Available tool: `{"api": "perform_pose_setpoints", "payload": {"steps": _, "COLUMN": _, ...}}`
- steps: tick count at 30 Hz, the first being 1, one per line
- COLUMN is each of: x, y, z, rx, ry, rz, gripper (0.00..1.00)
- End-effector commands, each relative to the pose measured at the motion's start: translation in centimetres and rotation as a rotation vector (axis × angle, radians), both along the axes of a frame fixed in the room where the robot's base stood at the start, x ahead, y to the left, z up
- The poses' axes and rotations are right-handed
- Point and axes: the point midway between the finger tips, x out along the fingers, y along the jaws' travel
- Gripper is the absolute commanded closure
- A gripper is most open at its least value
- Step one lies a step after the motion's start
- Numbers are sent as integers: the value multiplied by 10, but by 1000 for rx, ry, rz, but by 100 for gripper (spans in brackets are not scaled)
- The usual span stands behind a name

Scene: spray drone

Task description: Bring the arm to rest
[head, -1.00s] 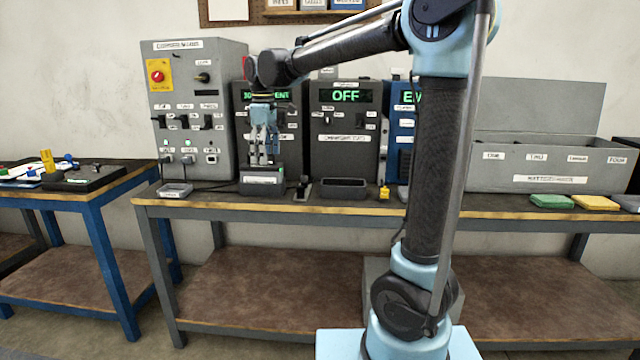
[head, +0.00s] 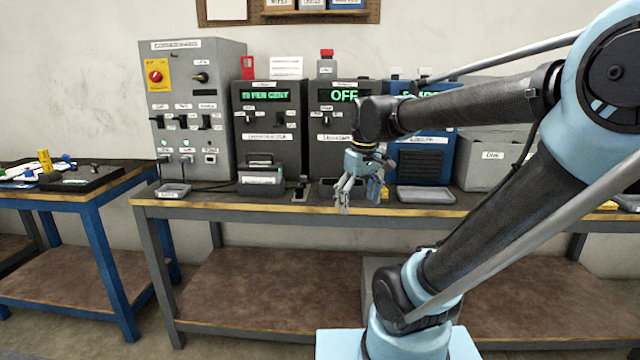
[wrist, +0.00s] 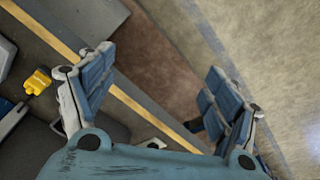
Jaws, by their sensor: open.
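My gripper (head: 358,194) hangs fingers down in front of the workbench (head: 290,208), near the dark grey tray in the middle of its front edge. Its fingers are spread open. In the wrist view my gripper (wrist: 165,95) shows both blue-padded fingers far apart with nothing between them. Below it are the bench's yellow front edge and the brown lower shelf (wrist: 168,60).
Behind stand a grey cabinet (head: 190,60), a dark unit showing a green per cent readout (head: 268,95), a unit reading OFF (head: 345,95) and a blue unit (head: 430,160). A yellow item (wrist: 37,82) lies close to my gripper. A side table (head: 80,180) stands left.

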Motion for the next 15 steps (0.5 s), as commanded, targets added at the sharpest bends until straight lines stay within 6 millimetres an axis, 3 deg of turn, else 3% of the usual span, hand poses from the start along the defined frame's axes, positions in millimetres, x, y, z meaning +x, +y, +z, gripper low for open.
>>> {"api": "perform_pose_setpoints", "payload": {"steps": 6, "x": -47, "y": -44, "z": -50, "rx": 19, "ry": -25, "rz": -214, "gripper": 19}}
{"api": "perform_pose_setpoints", "payload": {"steps": 15, "x": -97, "y": -77, "z": -114, "rx": 41, "ry": -56, "rz": -458, "gripper": 19}}
